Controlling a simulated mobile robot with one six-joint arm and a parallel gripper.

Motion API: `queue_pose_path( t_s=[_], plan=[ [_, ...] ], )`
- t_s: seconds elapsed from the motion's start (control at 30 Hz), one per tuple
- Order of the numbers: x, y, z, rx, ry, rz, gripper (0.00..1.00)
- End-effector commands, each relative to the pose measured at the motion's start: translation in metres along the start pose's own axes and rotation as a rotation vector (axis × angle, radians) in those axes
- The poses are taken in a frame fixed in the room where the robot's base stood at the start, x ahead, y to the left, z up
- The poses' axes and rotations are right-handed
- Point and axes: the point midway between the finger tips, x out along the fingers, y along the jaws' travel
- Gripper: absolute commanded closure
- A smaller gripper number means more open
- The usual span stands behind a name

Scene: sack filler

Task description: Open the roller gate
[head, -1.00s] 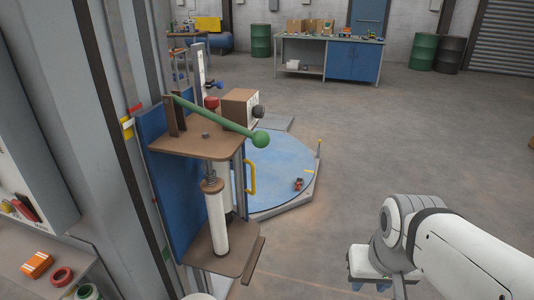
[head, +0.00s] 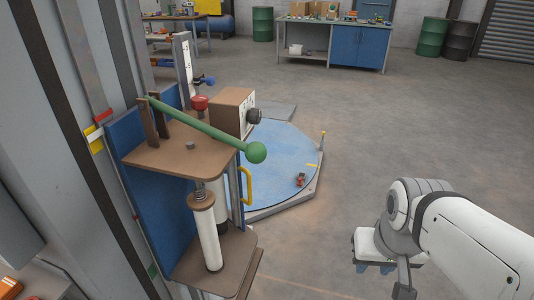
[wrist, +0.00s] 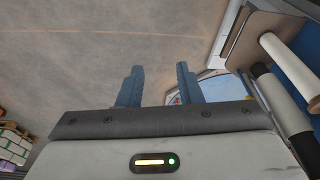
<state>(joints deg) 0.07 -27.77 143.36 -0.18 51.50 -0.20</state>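My gripper (wrist: 158,84) shows in the wrist view with its two blue fingers apart and nothing between them. In the head view my gripper (head: 375,268) hangs at the lower right, over bare floor and apart from the stand. No part is clearly recognisable as the roller gate. A yellow upright handle (head: 247,186) is on the right side of the brown and blue stand (head: 180,158), partly behind it. A green lever (head: 200,124) with a ball end slopes across the stand's top. A white cylinder (head: 207,232) stands below.
A round blue platform (head: 275,165) lies behind the stand, with a small reddish object (head: 300,179) on it. A box with a dark knob (head: 233,110) is beyond the lever. A blue workbench (head: 357,50) and drums are far back. Floor at centre right is clear.

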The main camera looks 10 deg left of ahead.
Motion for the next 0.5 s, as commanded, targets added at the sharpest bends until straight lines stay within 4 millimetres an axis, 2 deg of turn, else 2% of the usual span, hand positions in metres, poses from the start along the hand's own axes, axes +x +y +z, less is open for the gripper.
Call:
queue_pose_path(
  t_s=[0.17, 0.27, 0.37, 0.5],
  plan=[
    [0.004, 0.0, -0.002, -0.001, 0.007, 0.003, 0.68],
    [0.019, -0.001, -0.016, -0.002, 0.058, 0.022, 0.68],
    [0.048, -0.003, -0.048, -0.019, 0.17, 0.051, 0.68],
    [0.093, -0.015, -0.115, -0.081, 0.414, 0.068, 0.68]
  ],
)
